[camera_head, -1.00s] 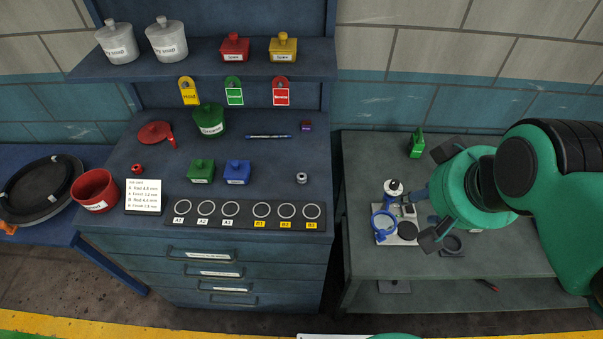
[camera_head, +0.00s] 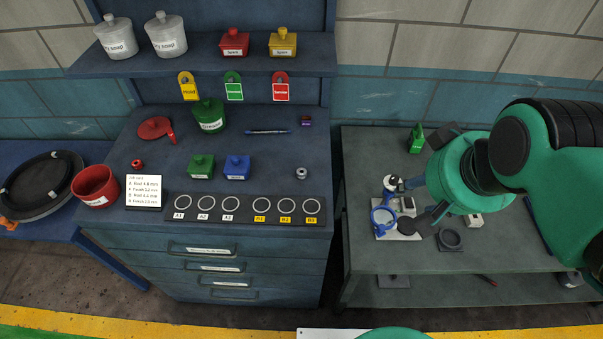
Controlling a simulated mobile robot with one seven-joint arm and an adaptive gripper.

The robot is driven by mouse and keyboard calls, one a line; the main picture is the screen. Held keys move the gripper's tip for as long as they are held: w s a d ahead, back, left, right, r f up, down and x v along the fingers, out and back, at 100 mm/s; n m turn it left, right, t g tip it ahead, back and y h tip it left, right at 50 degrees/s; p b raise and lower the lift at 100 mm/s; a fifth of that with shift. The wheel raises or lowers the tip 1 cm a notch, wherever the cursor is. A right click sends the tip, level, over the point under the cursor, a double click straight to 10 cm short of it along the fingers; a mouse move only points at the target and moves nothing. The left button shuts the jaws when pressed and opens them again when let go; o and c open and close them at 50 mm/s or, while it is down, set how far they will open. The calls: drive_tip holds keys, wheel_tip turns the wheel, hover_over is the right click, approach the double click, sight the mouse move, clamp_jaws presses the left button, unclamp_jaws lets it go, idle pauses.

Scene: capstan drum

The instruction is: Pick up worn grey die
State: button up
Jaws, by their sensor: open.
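A small grey ring-shaped die (camera_head: 301,173) lies on the blue bench top, towards its right side, above the strip of ringed places. It is small in view, so I cannot make out its wear. My gripper (camera_head: 424,180) is open, with its dark fingers spread over the left part of the grey side table. It is well to the right of the die and apart from it. Nothing shows between the fingers. The green wrist hides part of the side table.
The blue bench (camera_head: 260,151) holds green (camera_head: 201,166) and blue (camera_head: 237,167) lidded boxes, a pen (camera_head: 267,131) and a labelled strip (camera_head: 243,216). A magnifier stand (camera_head: 383,218) is close under my gripper on the side table (camera_head: 365,168). A small red ring (camera_head: 137,164) lies at left.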

drive_tip(key=w+a+r+g+p, duration=0.15)
drive_tip(key=w+a, duration=0.25)
drive_tip(key=w, duration=0.6)
drive_tip(key=m+g+p, duration=0.2)
drive_tip(key=g+p, duration=0.2)
drive_tip(key=p, duration=0.2)
hover_over(303, 171)
wheel_tip(303, 171, down, 18)
drive_tip(key=shift+r, duration=0.25)
drive_tip(key=shift+w, duration=0.1)
drive_tip(key=shift+f, duration=4.3)
drive_tip(key=shift+f, duration=0.1)
